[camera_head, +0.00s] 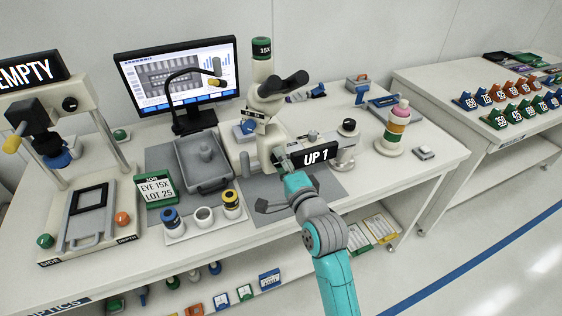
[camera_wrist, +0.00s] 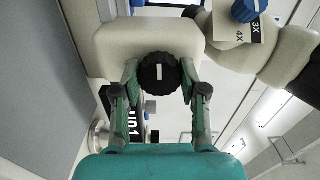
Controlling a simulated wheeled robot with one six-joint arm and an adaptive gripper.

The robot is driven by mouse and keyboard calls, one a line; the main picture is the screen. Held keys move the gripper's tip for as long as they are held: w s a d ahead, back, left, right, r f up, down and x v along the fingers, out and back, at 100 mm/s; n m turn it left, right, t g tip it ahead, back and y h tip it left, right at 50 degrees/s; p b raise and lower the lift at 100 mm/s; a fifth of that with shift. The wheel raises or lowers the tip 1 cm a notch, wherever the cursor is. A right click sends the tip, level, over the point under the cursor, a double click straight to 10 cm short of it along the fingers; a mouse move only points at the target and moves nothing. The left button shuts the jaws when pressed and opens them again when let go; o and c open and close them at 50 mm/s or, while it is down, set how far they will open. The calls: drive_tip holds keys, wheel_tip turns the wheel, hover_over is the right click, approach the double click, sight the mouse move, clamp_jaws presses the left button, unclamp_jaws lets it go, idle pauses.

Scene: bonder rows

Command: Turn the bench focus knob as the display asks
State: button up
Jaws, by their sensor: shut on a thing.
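The focus knob (camera_wrist: 158,80) is a black, ridged knob with a white mark on its face, on the cream body of the microscope (camera_head: 262,125). In the wrist view my gripper (camera_wrist: 160,70) has one green finger on each side of the knob and is shut on it. In the head view my gripper (camera_head: 284,163) reaches the lower front of the microscope and hides the knob. The black display (camera_head: 316,154) beside it reads "UP 1". It also shows sideways in the wrist view (camera_wrist: 134,122), partly hidden by a finger.
A green job card (camera_head: 156,190) reads "EYE 15X LOT 25". A tray (camera_head: 176,236) with eyepieces stands front left. A small round-based stand (camera_head: 345,150) is right of the display. A blue magnification dial (camera_wrist: 245,10) sits close to the upper right.

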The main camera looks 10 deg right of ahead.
drive_tip(key=shift+m, duration=0.3)
idle(0.4)
drive_tip(key=o, duration=1.1)
drive_tip(key=shift+o, duration=0.2)
drive_tip(key=v, duration=1.2)
